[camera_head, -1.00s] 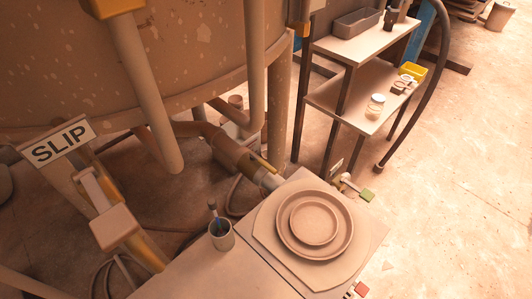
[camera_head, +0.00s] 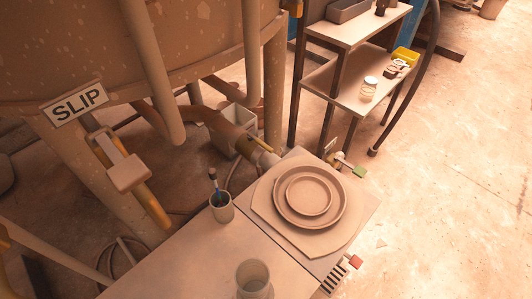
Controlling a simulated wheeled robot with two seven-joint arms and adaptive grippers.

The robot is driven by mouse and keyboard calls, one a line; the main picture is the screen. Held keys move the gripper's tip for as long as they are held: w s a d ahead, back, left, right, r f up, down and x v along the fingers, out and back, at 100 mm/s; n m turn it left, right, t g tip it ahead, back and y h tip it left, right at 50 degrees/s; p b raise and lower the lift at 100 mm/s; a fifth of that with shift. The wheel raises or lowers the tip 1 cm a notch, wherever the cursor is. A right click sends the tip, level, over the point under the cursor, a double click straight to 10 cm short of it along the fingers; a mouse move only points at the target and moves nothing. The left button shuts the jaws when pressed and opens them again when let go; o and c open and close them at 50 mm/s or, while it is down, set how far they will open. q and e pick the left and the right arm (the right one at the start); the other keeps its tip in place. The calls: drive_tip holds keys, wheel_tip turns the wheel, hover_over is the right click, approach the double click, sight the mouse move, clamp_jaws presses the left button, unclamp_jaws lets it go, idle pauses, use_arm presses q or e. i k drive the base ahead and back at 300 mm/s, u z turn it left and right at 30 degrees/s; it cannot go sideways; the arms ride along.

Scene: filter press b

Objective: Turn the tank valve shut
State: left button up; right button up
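The large brown tank (camera_head: 90,50) fills the upper left, with a "SLIP" sign (camera_head: 77,103) on it. A brown pipe (camera_head: 212,122) runs from under the tank to a fitting (camera_head: 235,138) beside the table. Neither of my grippers is in view, and nothing of mine touches the lever.
The table (camera_head: 190,260) carries round plates (camera_head: 310,195), a cup with a brush (camera_head: 221,207) and an empty cup (camera_head: 253,279).

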sight(260, 143)
drive_tip(key=k, duration=0.3)
drive_tip(key=z, duration=1.45)
drive_tip(key=i, duration=1.25)
drive_tip(key=u, duration=2.5)
